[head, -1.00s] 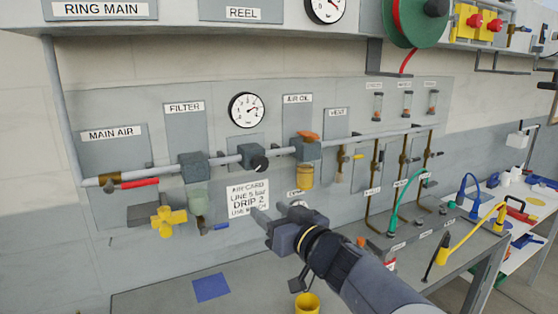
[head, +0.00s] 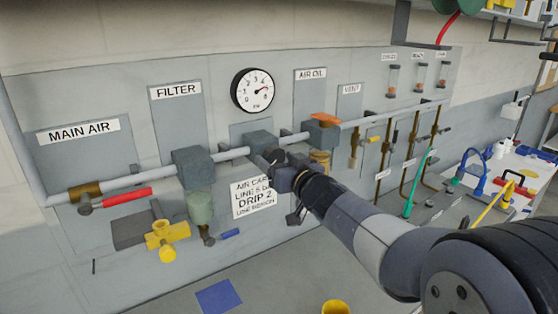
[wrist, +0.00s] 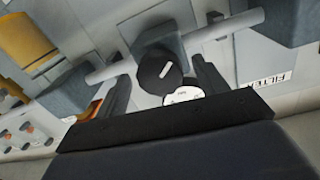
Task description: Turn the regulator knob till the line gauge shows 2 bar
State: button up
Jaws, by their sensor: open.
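The regulator (head: 259,140) is a grey block on the wall pipe, below the round line gauge (head: 252,92). The gauge's needle points right and slightly up, at about 5. The black regulator knob (wrist: 158,74) shows in the wrist view with a white line across its face, tilted up to the right. My gripper (wrist: 163,86) is open, with one finger on each side of the knob; I cannot tell whether they touch it. In the head view my gripper (head: 275,165) is at the regulator's front and mostly hides the knob.
A sign (head: 250,200) hangs just below, partly behind my gripper. On the pipe are a filter block (head: 194,167) to the left, a red-handled main air valve (head: 127,196) further left, and an orange-handled air oil block (head: 323,133) to the right.

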jog(key=shift+c, duration=0.2)
jog(key=c, duration=0.9)
jog(key=shift+c, duration=0.2)
